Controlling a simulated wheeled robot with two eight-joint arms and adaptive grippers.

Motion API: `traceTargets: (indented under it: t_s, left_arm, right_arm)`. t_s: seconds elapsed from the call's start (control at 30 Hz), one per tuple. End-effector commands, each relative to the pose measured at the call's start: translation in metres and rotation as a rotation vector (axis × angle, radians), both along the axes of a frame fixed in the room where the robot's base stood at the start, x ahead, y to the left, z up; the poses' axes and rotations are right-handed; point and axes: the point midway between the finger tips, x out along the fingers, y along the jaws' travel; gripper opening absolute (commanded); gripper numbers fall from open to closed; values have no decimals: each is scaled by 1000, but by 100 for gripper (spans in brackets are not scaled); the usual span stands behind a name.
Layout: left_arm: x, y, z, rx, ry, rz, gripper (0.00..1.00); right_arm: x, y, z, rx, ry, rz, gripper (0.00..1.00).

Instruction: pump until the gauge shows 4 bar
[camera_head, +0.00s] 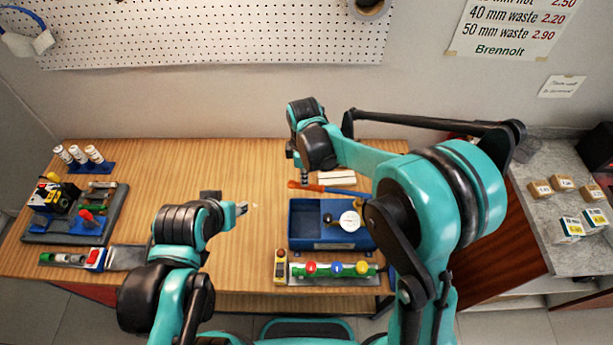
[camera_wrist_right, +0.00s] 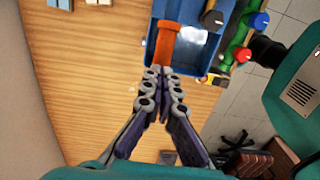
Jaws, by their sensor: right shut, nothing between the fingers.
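The test pump is a blue tank (camera_head: 306,236) on the bench, with a round white gauge (camera_head: 349,221) at its right side. The gauge's needle is too small to read. The lever has an orange grip (camera_head: 301,185) and a blue bar along the tank's back edge. My right gripper (camera_head: 298,178) points down by the grip. In the right wrist view my right gripper (camera_wrist_right: 160,76) is shut and empty, its tips right at the end of the orange grip (camera_wrist_right: 165,43), not around it; contact is unclear. My left gripper (camera_head: 242,208) hangs left of the tank; its jaws are too small to judge.
A rail with coloured valve knobs (camera_head: 337,269) lies in front of the tank. At left stand a grey tray with a vice (camera_head: 68,238) and white bottles (camera_head: 78,156). A grey counter (camera_head: 541,205) with small boxes is at right. The bench's back middle is clear.

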Motion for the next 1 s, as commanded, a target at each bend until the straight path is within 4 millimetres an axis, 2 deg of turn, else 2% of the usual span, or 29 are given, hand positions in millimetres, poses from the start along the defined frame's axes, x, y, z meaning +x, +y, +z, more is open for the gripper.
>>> traceTargets:
  t_s: [0.03, 0.6, 0.77, 1.0]
  left_arm:
    - [0, 0, -11, 0, 0, 0, 40]
    - [0, 0, -71, 0, 0, 0, 40]
    - [0, 0, -54, 0, 0, 0, 40]
    - [0, 0, -20, 0, 0, 0, 40]
  right_arm:
    - [0, 1, -12, -1, 0, 0, 0]
    - [0, 13, -85, 0, 0, 1, 0]
    - [0, 11, -63, 0, 0, 0, 0]
    - [0, 3, -10, -1, 0, -1, 0]
